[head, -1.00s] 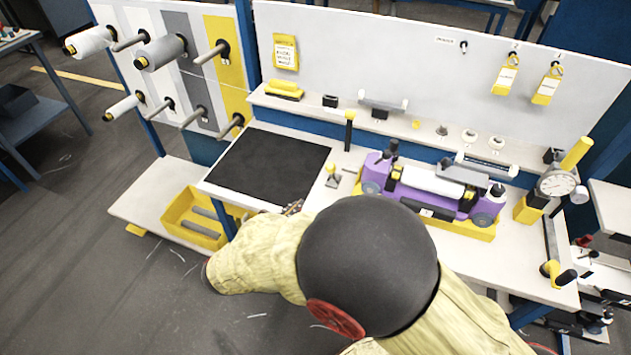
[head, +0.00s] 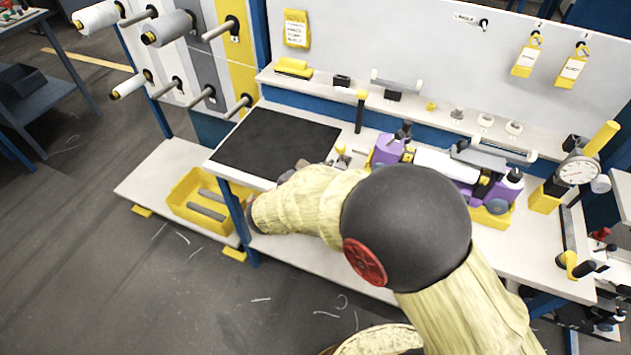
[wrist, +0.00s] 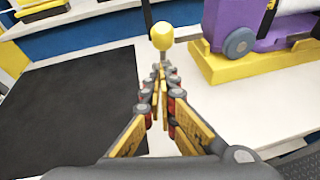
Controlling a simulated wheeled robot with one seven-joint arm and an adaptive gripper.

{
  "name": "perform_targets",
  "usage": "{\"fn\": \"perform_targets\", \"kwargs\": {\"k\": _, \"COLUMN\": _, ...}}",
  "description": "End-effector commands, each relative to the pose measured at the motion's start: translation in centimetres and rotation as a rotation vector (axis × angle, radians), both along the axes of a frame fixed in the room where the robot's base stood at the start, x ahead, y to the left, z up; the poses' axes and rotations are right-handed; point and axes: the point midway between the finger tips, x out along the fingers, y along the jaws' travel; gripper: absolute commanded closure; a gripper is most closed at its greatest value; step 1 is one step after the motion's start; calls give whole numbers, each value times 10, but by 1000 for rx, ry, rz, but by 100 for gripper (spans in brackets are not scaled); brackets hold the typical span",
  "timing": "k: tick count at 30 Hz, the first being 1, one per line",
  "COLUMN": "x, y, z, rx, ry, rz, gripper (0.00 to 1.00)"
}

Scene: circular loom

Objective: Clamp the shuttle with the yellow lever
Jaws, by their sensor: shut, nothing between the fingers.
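The shuttle (head: 388,149) is purple with a white roll and sits in a yellow cradle (wrist: 240,65) on the bench. My arm hides part of it in the head view. The yellow lever knob (wrist: 162,36) stands just left of the cradle; it also shows in the head view (head: 341,149). My gripper (wrist: 160,72) is shut and empty, its fingertips pointing at the knob and just short of it in the picture. I cannot tell whether they touch. The lever's lower part is hidden behind the fingers.
A black mat (head: 275,138) lies left of the lever. A dark post with a yellow top (head: 360,108) stands behind the lever. A dial gauge (head: 577,172) stands at the right. A back shelf (head: 430,105) holds small parts.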

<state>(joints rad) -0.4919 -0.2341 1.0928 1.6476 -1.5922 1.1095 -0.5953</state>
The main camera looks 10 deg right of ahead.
Motion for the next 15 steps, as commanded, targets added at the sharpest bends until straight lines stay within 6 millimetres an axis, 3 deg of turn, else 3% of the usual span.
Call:
{"fn": "perform_targets", "kwargs": {"k": 6, "x": 11, "y": -12, "z": 7, "rx": -1, "ry": 1, "rz": 0, "gripper": 100}}
{"fn": "perform_targets", "kwargs": {"k": 15, "x": 12, "y": -13, "z": 9, "rx": 0, "ry": 2, "rz": 2, "gripper": 100}}
